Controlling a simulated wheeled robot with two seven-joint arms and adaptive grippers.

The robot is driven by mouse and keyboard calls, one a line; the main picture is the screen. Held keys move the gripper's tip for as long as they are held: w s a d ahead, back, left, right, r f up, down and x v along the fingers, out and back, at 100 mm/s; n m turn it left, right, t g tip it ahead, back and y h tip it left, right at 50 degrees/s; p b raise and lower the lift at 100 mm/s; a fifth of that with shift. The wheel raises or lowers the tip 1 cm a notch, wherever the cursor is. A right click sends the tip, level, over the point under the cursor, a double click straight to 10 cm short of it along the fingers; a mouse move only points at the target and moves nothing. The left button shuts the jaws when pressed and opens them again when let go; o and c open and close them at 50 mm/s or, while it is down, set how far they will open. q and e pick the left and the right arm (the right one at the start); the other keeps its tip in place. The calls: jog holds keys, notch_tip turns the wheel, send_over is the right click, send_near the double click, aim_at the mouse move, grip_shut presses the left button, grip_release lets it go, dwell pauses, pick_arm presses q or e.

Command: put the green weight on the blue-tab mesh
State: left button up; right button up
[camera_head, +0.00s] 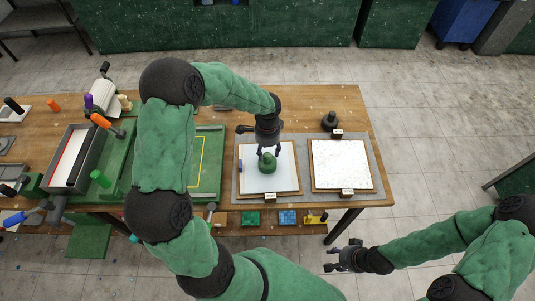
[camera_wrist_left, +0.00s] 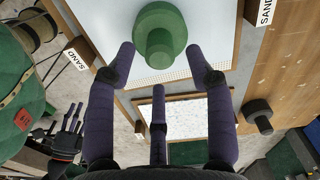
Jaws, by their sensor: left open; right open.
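A blue tab (camera_head: 241,166) shows at that mesh's left edge. My left gripper (camera_head: 268,151) is just above and behind the weight, fingers pointing down. In the left wrist view, the green weight (camera_wrist_left: 160,36) lies beyond the spread fingers of my left gripper (camera_wrist_left: 166,58), with nothing between them. My right gripper (camera_head: 335,259) is open and empty, off the table's front edge at the lower right.
A second framed sheet (camera_head: 341,165), speckled white, lies to the right. A dark weight (camera_head: 330,121) stands behind it. Small label cards (camera_head: 347,193) stand by the frames. Green and blue tile stacks (camera_head: 287,217) sit on a lower shelf. A long tray (camera_head: 74,160) and tools crowd the left.

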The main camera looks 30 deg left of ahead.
pick_arm(q)
notch_tip(320, 180, up, 9)
jog(key=shift+f, duration=0.2)
